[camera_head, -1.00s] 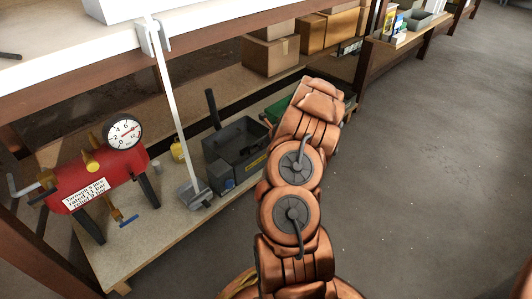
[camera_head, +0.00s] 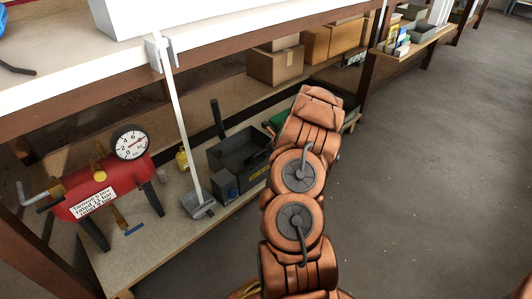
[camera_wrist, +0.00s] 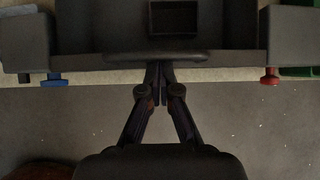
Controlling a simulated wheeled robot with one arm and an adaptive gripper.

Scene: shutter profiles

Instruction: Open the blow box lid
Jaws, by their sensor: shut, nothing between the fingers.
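A dark grey box (camera_head: 228,154) with a yellow label stands on the lower shelf in the head view; I cannot tell whether it is the blow box. In the wrist view, a wide dark box (camera_wrist: 100,40) fills the top, with a rounded bar (camera_wrist: 190,57) along its front edge and a small square recess above. My gripper (camera_wrist: 158,68) is shut and empty, its fingertips at or just under this bar. I cannot tell whether they touch it. No lid can be made out clearly. In the head view my arm hides my gripper.
A blue knob (camera_wrist: 54,80) and a red knob (camera_wrist: 270,76) stick out below the box front on either side. A red tank (camera_head: 100,190) with a gauge (camera_head: 130,143) stands on the lower shelf (camera_head: 160,240). Cardboard boxes (camera_head: 273,66) stand behind. The floor (camera_head: 430,170) at right is clear.

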